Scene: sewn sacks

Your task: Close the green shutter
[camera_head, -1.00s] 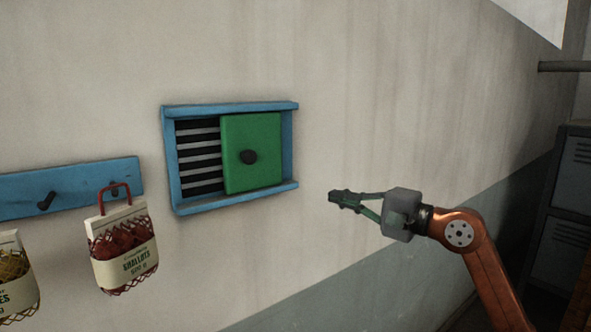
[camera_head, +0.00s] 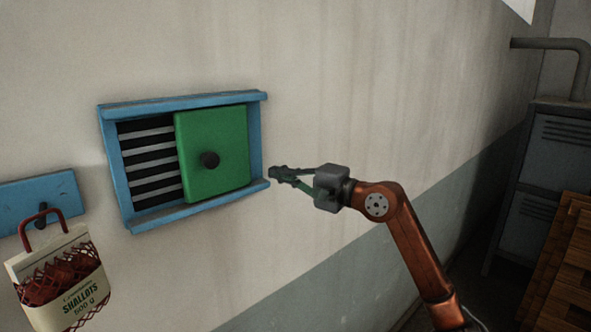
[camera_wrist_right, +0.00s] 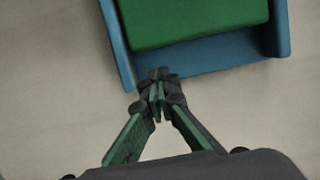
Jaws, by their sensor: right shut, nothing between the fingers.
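My right gripper (camera_head: 277,174) is shut and empty, just right of the frame's lower right corner. In the right wrist view the shutter (camera_wrist_right: 190,20) and blue frame (camera_wrist_right: 215,50) lie just beyond the shut fingertips (camera_wrist_right: 158,82); touching cannot be told. My left gripper is not in view.
A blue peg rail (camera_head: 35,195) with a hanging shallots bag (camera_head: 65,280) is at lower left. Grey lockers (camera_head: 550,160), a pipe (camera_head: 550,44) and a wooden piece (camera_head: 565,265) stand at right. The wall right of the frame is clear.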

